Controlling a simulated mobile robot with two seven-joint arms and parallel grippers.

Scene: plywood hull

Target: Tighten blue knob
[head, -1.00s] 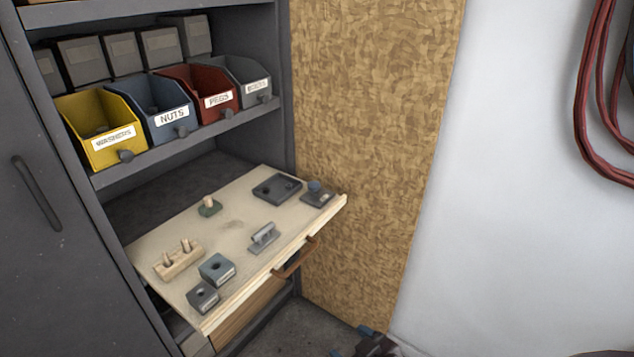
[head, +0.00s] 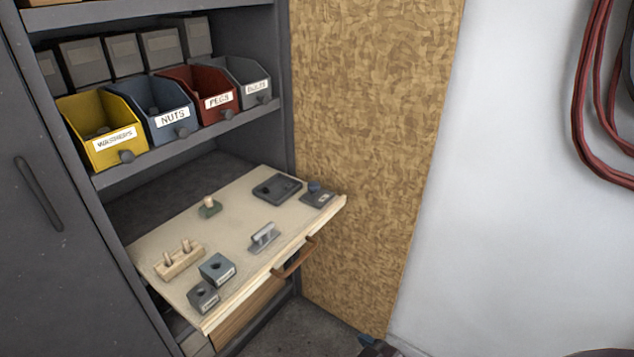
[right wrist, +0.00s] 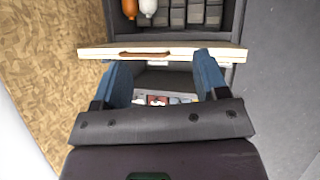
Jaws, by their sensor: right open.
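The blue knob (head: 314,187) sits on a small dark grey base (head: 319,197) at the back right corner of the pull-out wooden board (head: 225,235). In the right wrist view the board's front edge (right wrist: 215,53) runs across, with its brown handle (right wrist: 145,54). The knob does not show in the right wrist view. In the head view only a dark bit of my arm shows at the bottom edge. My left gripper is out of view.
The board also carries a dark plate (head: 277,188), a metal bracket (head: 264,237), grey blocks (head: 216,269) and a wooden peg block (head: 180,261). Labelled bins, such as the yellow washers bin (head: 98,128), stand on the shelf above. A chipboard panel (head: 370,150) rises close right of the board.

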